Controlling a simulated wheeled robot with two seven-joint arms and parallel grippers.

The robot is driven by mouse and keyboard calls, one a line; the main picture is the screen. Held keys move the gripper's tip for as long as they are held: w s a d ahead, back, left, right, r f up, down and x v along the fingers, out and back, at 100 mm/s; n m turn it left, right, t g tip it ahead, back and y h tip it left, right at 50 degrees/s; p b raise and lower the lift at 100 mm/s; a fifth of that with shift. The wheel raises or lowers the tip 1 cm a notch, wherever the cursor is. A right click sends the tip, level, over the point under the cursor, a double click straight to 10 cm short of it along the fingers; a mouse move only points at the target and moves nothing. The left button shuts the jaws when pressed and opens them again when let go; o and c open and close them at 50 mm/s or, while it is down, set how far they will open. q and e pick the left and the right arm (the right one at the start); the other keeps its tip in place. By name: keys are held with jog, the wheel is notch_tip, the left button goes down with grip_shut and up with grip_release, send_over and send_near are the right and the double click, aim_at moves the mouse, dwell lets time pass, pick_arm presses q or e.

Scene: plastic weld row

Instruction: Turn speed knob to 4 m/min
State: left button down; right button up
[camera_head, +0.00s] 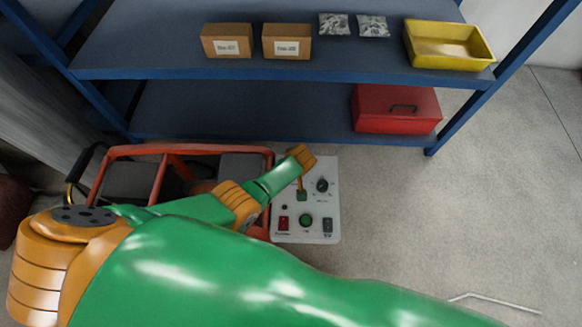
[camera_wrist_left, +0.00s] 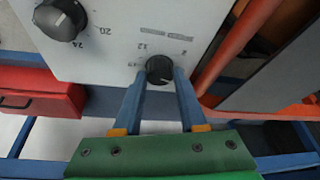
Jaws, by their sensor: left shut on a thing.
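The white control panel (camera_head: 330,222) stands in the lower middle of the head view; its face also fills the top of the left wrist view (camera_wrist_left: 110,48). My left gripper (camera_wrist_left: 160,78) is at the panel, with its blue fingers closed on a small black knob (camera_wrist_left: 160,68). Printed numbers, among them 12, ring this knob upside down in the wrist view. I cannot read its pointer or its name. A larger black knob (camera_wrist_left: 60,19) near marks 20 and 24 is apart from the gripper. In the head view my arm and gripper hide part of the panel. My right gripper is out of view.
A red frame (camera_head: 190,149) stands left of the panel, close to my arm. The panel has a green button (camera_head: 306,220) and a red switch (camera_head: 283,223). Behind is a blue shelf with cartons, a yellow bin (camera_head: 448,62) and a red box (camera_head: 396,120). Floor at right is mostly clear.

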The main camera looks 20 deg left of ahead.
pick_arm(q)
jog(key=shift+w+n, duration=0.1)
jog(key=shift+n, duration=0.3)
jog(key=shift+n+b, duration=0.3)
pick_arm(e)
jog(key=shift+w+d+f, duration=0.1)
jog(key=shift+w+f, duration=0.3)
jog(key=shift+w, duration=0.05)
pick_arm(q)
jog(key=shift+y, duration=0.3)
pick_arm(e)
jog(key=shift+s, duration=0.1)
pick_arm(q)
jog(key=shift+c, duration=2.4)
grip_release()
jog(key=p+v, duration=0.7)
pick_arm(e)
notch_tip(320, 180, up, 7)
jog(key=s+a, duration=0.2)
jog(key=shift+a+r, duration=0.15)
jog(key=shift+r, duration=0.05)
